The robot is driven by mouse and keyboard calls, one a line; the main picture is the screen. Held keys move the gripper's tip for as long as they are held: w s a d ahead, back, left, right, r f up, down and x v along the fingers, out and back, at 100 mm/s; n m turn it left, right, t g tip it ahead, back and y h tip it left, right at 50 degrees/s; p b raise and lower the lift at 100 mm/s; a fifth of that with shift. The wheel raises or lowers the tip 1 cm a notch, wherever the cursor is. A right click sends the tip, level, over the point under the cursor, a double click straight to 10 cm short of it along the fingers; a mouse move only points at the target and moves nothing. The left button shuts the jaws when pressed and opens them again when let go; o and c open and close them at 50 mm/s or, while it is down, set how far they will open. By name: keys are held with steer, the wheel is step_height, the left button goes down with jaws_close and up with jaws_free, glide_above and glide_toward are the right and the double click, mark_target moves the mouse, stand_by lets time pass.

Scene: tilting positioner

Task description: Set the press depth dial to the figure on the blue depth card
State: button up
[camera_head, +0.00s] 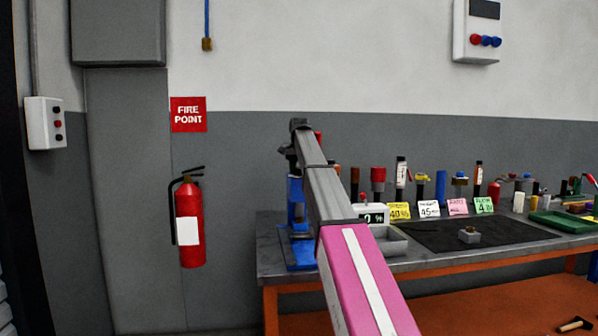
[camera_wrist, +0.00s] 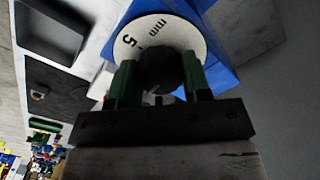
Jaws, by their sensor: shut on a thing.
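The blue press (camera_head: 296,252) stands at the left end of the workbench, partly hidden behind my arm. A white dial disc (camera_wrist: 126,46) carries the black markings "mm" and "5". My gripper (camera_wrist: 160,78) has its green fingers on either side of the dark round dial knob (camera_wrist: 160,66) and is shut on it. The fingers and knob hide part of the scale, and I cannot tell the setting. I see yellow (camera_head: 399,211), white (camera_head: 428,209), pink (camera_head: 457,206) and green (camera_head: 483,205) cards; no blue card is distinguishable.
A black mat (camera_head: 420,238) on the workbench (camera_head: 400,265) holds a small grey block (camera_head: 469,236). A green tray (camera_head: 565,222) lies to its right. Several tools stand along the back. A fire extinguisher (camera_head: 190,222) hangs on the wall at left.

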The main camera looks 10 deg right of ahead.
steer(key=shift+n, duration=1.5)
steer(key=o, duration=0.9)
steer(key=shift+o, duration=0.2)
